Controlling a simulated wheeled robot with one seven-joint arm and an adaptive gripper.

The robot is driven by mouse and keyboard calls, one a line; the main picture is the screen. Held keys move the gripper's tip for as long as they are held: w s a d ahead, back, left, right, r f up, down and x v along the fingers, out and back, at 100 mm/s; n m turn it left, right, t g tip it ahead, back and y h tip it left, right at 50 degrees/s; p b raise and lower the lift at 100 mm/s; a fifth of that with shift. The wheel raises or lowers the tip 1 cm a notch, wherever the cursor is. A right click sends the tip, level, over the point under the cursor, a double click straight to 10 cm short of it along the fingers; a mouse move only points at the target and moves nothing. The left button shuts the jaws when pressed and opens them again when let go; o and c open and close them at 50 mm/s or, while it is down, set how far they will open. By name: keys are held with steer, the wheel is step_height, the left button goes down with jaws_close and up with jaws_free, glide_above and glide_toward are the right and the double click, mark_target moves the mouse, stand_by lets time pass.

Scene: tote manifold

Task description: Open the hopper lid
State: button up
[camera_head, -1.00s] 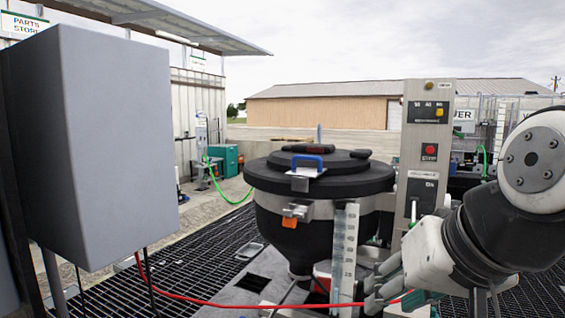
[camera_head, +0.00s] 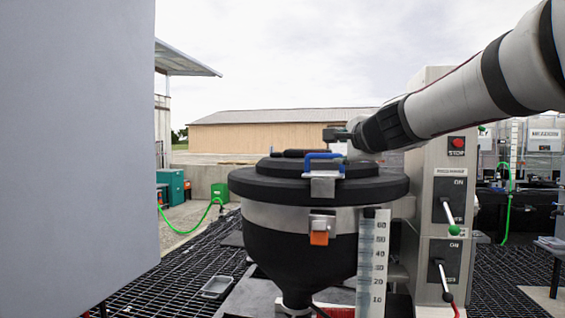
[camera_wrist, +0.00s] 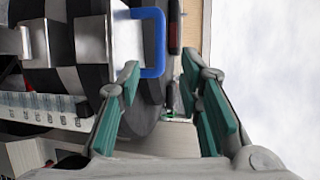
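The black hopper (camera_head: 300,250) stands in the middle of the head view, with its round black lid (camera_head: 250,184) lying flat and shut on top. A blue handle (camera_head: 323,156) stands on a metal bracket at the lid's front; it also shows in the wrist view (camera_wrist: 158,45). My gripper (camera_head: 340,134) is above the lid, close to the handle and slightly to its right. In the wrist view, my gripper's (camera_wrist: 160,68) green-padded fingers are spread with nothing held. The handle lies ahead, near the left fingertip; whether they touch cannot be told.
A grey control post (camera_head: 425,165) with a red stop button and levers stands close on the right. A large grey box (camera_head: 75,150) fills the left side.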

mark_target(324, 155)
steer(key=w, duration=0.4)
steer(key=w+f+p, duration=0.1)
steer(key=w, duration=0.3)
steer(key=w+a+f, duration=0.1)
steer(key=w, duration=0.4)
steer(key=shift+a+f+p, duration=0.1)
steer(key=shift+f+p, duration=0.1)
steer(key=shift+p, duration=0.2)
jaws_close()
